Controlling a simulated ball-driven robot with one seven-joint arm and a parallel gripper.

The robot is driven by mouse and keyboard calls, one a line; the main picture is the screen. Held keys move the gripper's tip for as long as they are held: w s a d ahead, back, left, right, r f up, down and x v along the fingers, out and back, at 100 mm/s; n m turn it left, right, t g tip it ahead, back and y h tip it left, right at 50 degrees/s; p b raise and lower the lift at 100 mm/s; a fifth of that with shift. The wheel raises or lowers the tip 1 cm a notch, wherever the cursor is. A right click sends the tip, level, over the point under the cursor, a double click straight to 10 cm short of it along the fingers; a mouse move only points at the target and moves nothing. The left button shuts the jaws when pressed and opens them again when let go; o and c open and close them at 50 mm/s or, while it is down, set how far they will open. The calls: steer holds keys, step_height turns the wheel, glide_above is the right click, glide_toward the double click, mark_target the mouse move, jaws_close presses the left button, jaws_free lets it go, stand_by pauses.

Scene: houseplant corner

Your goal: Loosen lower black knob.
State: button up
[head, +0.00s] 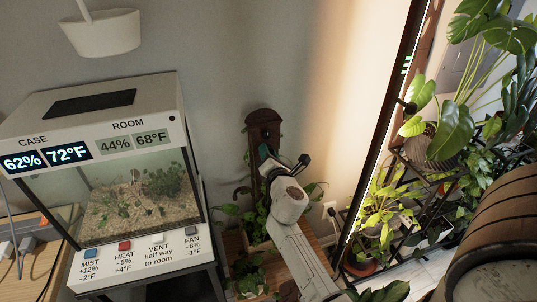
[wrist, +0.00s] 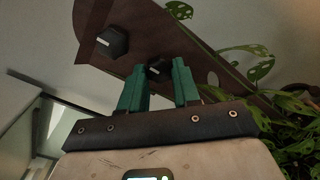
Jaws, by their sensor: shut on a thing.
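A dark brown upright board (head: 262,123) stands against the wall, and it also shows in the wrist view (wrist: 200,62). Two black knobs sit on its face in the wrist view. The lower black knob (wrist: 157,68), on the side nearer the leaves, is between the green fingertips of my gripper (wrist: 160,72). The other black knob (wrist: 112,42) is clear of the fingers, to the left. My gripper is shut on the lower knob. In the head view my gripper (head: 265,154) is at the board and my arm hides much of its lower part.
Leafy plants (wrist: 293,105) crowd the board's lower end, close to my gripper. A glass case (head: 130,195) with a lit display stands at left. A plant shelf (head: 400,195) and a brown barrel-like thing (head: 500,225) are at right. Bare wall lies above the board.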

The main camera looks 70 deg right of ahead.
steer(key=shift+f, duration=0.2)
steer(key=o, duration=1.1)
steer(key=shift+r, duration=0.15)
steer(key=shift+c, duration=0.2)
steer(key=b+v, duration=0.1)
steer(key=v, duration=1)
steer(key=shift+b, duration=0.35)
